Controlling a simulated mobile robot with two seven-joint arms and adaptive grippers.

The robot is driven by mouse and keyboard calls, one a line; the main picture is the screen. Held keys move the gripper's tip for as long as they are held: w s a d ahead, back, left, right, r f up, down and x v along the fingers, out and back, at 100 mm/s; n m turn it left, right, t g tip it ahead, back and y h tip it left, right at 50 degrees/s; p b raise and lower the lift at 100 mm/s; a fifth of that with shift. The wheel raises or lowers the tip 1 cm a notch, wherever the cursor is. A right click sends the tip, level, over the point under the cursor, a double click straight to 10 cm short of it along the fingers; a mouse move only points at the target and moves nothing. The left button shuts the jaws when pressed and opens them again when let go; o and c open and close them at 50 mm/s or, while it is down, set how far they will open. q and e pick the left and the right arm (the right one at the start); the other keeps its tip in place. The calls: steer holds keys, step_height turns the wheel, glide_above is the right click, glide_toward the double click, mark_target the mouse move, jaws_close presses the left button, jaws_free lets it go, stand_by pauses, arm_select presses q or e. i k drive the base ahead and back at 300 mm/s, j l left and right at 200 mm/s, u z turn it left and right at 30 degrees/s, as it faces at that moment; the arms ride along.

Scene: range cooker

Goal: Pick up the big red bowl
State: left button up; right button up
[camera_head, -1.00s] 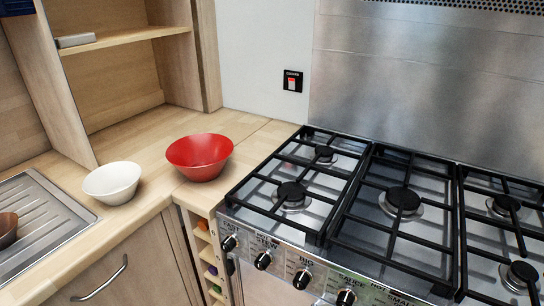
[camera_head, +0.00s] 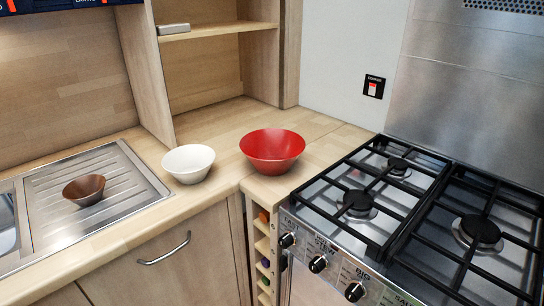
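The big red bowl (camera_head: 272,154) stands upright on the wooden worktop, in the corner between the sink side and the cooker. It looks empty, and nothing touches it. A smaller white bowl (camera_head: 189,165) stands just to its left, a small gap away. Neither of my grippers shows in the head view.
The gas cooker (camera_head: 400,215) with raised black grates is right of the red bowl. A small brown bowl (camera_head: 84,188) sits on the steel drainer (camera_head: 130,190) at left. An open wooden shelf unit (camera_head: 215,33) rises behind. The worktop has bare room behind the bowls.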

mark_target(272, 152)
steer(key=i+j+z, duration=0.1)
steer(key=j+z, duration=0.15)
steer(key=i+j+z, duration=0.1)
steer(key=j+z, duration=0.45)
steer(key=j, duration=0.15)
steer(key=i, duration=0.05)
